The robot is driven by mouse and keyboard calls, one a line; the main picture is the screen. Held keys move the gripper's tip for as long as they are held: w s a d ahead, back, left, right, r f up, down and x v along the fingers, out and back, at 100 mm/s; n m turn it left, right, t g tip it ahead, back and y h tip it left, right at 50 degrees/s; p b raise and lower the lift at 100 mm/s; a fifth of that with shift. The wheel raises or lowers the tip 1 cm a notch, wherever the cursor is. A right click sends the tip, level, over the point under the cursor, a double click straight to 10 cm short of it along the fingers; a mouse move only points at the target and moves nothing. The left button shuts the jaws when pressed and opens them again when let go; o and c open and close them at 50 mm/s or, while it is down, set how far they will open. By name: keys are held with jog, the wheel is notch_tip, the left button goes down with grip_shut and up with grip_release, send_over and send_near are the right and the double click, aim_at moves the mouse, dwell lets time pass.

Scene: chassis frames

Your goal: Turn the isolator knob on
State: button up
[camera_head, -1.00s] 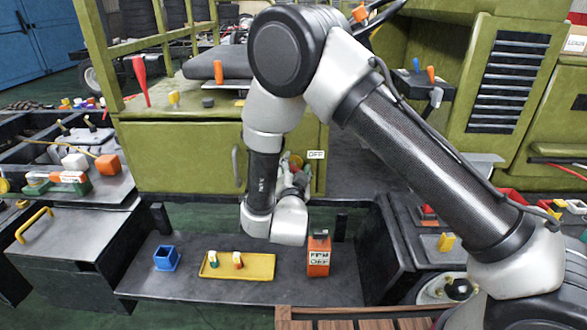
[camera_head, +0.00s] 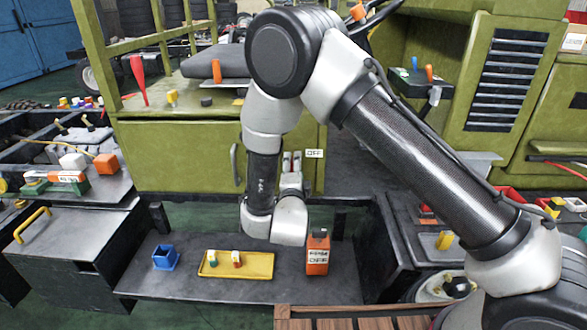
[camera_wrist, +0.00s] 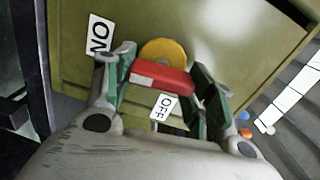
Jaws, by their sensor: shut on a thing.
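The isolator knob is a red bar handle (camera_wrist: 160,78) on a round yellow plate (camera_wrist: 163,50), fixed to the olive-green cabinet panel. One end of the bar has a white mark. My gripper (camera_wrist: 164,62) is shut on the red handle, with a green-padded finger at each end of it. An ON label (camera_wrist: 99,35) is at upper left in the wrist view, beside the left finger. An OFF label (camera_wrist: 163,107) is just below the handle. In the head view my gripper (camera_head: 292,160) is at the panel, left of the OFF label (camera_head: 315,154), and hides most of the knob.
Below the panel, a dark bench holds a blue open block (camera_head: 165,257), a yellow tray (camera_head: 250,272) with small parts and an orange box (camera_head: 317,262). The cabinet has a vertical handle (camera_head: 234,165) left of my arm.

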jog(key=shift+f+m, duration=0.1)
jog(key=shift+m, duration=0.6)
jog(key=o, duration=1)
jog(key=s, duration=1.2)
jog(key=shift+a, duration=0.2)
